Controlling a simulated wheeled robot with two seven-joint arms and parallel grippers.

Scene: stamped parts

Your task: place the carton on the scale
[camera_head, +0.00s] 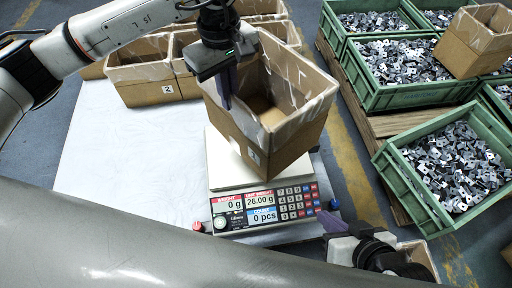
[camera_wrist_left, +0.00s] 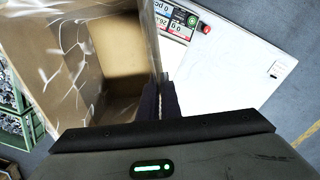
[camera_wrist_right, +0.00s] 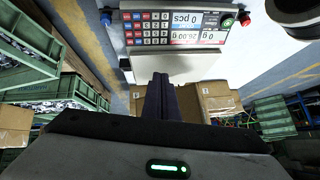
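The open, empty brown carton (camera_head: 272,132) is tilted over the scale (camera_head: 226,165), hiding much of its plate. The scale display reads 0 g, and I cannot tell whether the carton touches the plate. My left gripper (camera_head: 224,100) is shut on the carton's left wall. In the left wrist view, its fingers (camera_wrist_left: 158,102) pinch the wall of the carton (camera_wrist_left: 105,55). My right gripper (camera_head: 330,222) is beside the scale's front right corner. In the right wrist view, its fingers (camera_wrist_right: 162,95) are together and empty, and the scale (camera_wrist_right: 170,65) is beyond them.
The white table (camera_head: 120,165) is clear left of the scale. Several cartons (camera_head: 142,84) stand at the back. Green crates (camera_head: 420,185) of metal parts are on the right, with another carton (camera_head: 470,45) on top. One of my arm links crosses the foreground.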

